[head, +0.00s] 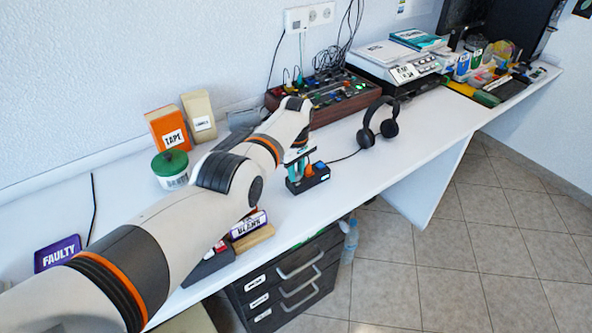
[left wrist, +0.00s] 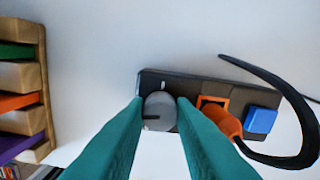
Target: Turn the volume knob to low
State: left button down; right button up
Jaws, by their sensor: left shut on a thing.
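The volume knob (left wrist: 159,112) is a round grey knob with a dark pointer line, on a small black box (left wrist: 185,84) in the left wrist view. My left gripper (left wrist: 160,108) has teal fingers, shut on the knob from both sides. The pointer line runs toward the left finger. In the head view the black box (head: 309,182) sits near the table's front edge, and my left gripper (head: 298,165) is over its left part, hiding the knob. My right gripper is not in view.
Black headphones (head: 378,125) stand behind and right of the box, their cable leading to it. A mixer (head: 335,94) stands behind. A tape box (head: 168,130), green-lidded tub (head: 171,170) and faulty tray (head: 58,253) lie left.

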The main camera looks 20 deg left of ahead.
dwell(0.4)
pick_arm(q)
jog(key=c, duration=1.2)
grip_release()
notch_tip(320, 180, up, 6)
jog(key=p, duration=0.3)
jog(key=shift+r+p, duration=0.2)
jog(key=shift+p, duration=0.15)
jog(key=shift+r, duration=2.75)
